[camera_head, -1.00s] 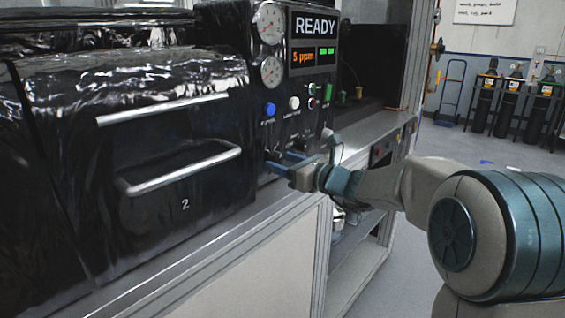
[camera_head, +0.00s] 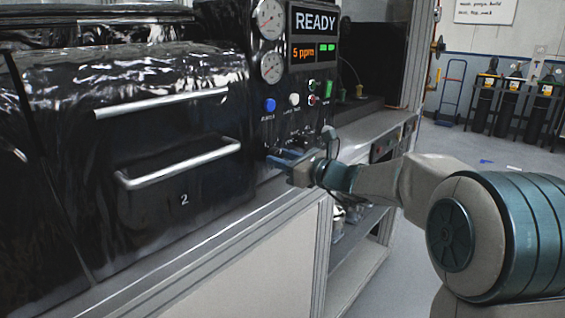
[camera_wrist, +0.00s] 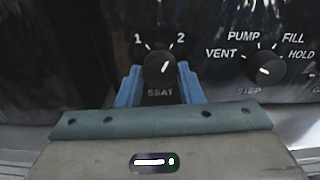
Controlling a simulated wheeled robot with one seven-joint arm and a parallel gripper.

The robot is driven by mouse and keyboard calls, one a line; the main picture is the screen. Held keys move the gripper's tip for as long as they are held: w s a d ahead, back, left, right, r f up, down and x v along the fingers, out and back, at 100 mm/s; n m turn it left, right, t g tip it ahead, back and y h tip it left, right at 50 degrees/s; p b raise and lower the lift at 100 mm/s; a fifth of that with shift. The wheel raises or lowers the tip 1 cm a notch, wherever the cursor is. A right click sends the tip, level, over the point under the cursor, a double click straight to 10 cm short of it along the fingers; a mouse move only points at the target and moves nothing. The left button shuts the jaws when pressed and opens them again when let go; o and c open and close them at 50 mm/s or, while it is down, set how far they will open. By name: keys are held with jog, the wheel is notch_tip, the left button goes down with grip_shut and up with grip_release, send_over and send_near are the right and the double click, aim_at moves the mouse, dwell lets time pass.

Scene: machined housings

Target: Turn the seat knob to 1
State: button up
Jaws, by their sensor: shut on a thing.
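The black seat knob (camera_wrist: 159,72) is in the middle of the wrist view, above the label SEAT, with the marks 1 at upper left and 2 at upper right. Its white pointer line leans up and right, toward the 2. My gripper (camera_wrist: 160,88) has its blue fingers on both sides of the knob and is shut on it. In the head view my gripper (camera_head: 279,160) reaches the lower part of the black control panel (camera_head: 290,115); the fingers and wrist hide the knob there.
A second knob (camera_wrist: 265,70) with VENT, PUMP, FILL and HOLD marks sits close to the right of my gripper. A drawer handle (camera_head: 180,166) sticks out at left. Blue (camera_head: 269,105) and white (camera_head: 294,100) buttons are above, under a READY display (camera_head: 315,22).

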jog(key=n+b, duration=0.2)
jog(key=b, duration=0.1)
jog(key=shift+f, duration=0.35)
jog(key=n+b, duration=0.3)
jog(key=b, duration=0.2)
jog(key=shift+n, duration=0.4)
jog(key=n+b, duration=0.3)
jog(key=b, duration=0.2)
jog(key=shift+r+n, duration=0.1)
jog(key=shift+n, duration=0.3)
jog(key=shift+r+n+b, duration=0.15)
jog(key=shift+n+b, duration=0.55)
jog(key=shift+n, duration=0.1)
jog(key=shift+r, duration=0.1)
jog(key=o, duration=1)
jog(key=shift+c, duration=0.2)
jog(key=shift+d, duration=0.1)
